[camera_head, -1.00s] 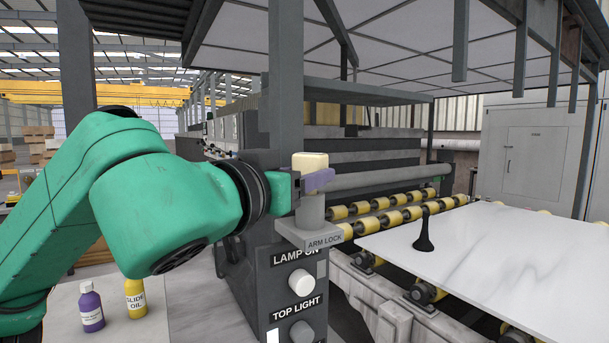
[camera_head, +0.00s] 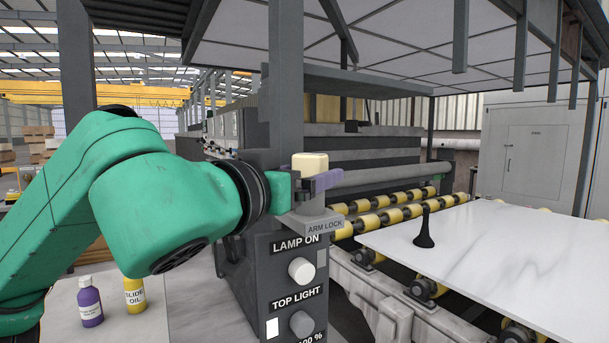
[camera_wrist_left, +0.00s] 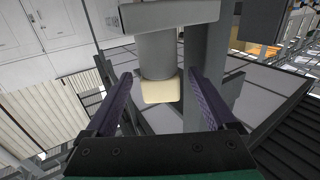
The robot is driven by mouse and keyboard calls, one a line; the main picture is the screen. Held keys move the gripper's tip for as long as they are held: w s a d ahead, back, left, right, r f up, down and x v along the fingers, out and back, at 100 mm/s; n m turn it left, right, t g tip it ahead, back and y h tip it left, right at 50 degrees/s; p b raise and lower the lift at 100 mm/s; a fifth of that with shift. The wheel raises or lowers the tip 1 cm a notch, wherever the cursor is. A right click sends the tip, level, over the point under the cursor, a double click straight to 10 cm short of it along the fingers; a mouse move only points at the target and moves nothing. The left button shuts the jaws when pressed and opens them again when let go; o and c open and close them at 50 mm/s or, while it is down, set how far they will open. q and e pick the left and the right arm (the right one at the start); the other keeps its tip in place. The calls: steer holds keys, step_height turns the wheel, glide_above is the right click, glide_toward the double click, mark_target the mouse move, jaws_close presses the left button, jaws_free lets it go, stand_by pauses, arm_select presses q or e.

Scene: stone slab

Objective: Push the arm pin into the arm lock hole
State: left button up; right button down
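The arm pin (camera_head: 310,163) has a cream cap on a grey shaft and stands upright in the arm lock bracket (camera_head: 324,226). A short length of shaft shows above the bracket; the hole itself is hidden. My left gripper (camera_head: 328,180) reaches in from the left, its purple fingers on both sides of the pin under the cap. In the left wrist view the cream cap (camera_wrist_left: 162,88) lies between the two fingers (camera_wrist_left: 160,75). My right gripper is out of view.
A control panel with a LAMP ON knob (camera_head: 301,270) and a TOP LIGHT knob (camera_head: 302,323) is below the bracket. A grey post (camera_head: 285,110) rises behind it. A white slab (camera_head: 490,245) lies on rollers at right. Two bottles (camera_head: 90,303) stand at lower left.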

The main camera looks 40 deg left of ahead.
arm_select(q)
steer(key=b+v, duration=0.3)
steer(key=v, duration=1.1)
steer(key=shift+s, duration=0.3)
steer(key=shift+d, duration=0.15)
